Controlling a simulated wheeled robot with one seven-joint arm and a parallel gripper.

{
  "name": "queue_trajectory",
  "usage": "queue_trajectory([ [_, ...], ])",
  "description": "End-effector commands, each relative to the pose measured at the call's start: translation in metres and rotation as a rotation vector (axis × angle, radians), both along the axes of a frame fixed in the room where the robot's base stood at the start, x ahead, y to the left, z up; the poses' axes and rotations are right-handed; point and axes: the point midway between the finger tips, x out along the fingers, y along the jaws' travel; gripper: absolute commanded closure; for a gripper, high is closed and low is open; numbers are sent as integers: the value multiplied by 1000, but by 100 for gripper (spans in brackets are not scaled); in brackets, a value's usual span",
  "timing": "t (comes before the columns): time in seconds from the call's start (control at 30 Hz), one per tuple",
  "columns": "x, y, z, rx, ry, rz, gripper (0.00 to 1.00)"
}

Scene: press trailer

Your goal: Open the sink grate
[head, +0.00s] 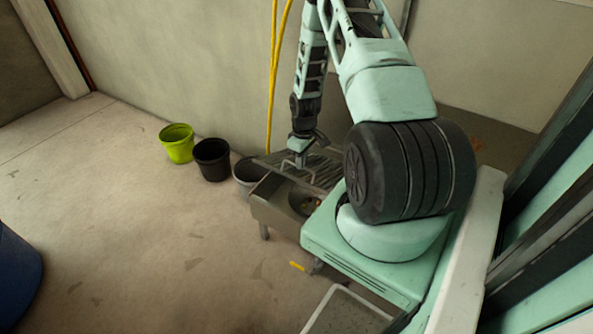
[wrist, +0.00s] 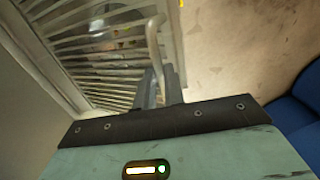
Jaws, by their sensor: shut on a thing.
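The metal sink (head: 262,207) stands low on legs beside my base in the head view. Its slatted grate (head: 322,170) is over the far part, and the basin shows open at the near side. My gripper (head: 300,158) is at the grate's handle. In the wrist view my gripper (wrist: 160,85) is shut on the pale bent handle (wrist: 153,40). The grate's slats (wrist: 95,50) fill the upper left there, and part of the basin shows through them. The exact tilt of the grate is hard to tell.
A lime bucket (head: 177,143), a black bucket (head: 212,160) and a grey bucket (head: 247,172) stand left of the sink by the wall. A yellow hose or cable (head: 274,80) hangs behind. A blue object (head: 15,265) is at far left. The floor (head: 150,240) between is clear.

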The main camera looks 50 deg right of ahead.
Motion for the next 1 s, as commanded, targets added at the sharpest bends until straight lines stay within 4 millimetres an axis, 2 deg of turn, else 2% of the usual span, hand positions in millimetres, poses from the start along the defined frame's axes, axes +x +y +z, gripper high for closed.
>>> queue_trajectory([
  [0.03,1,-18,17,-17,-9,-9,100],
  [0.2,2,-50,43,77,-6,-15,100],
  [0.6,5,-110,81,106,3,-10,100],
  [0.8,6,-126,89,109,5,-10,100],
  [1.0,6,-131,90,111,7,-9,100],
])
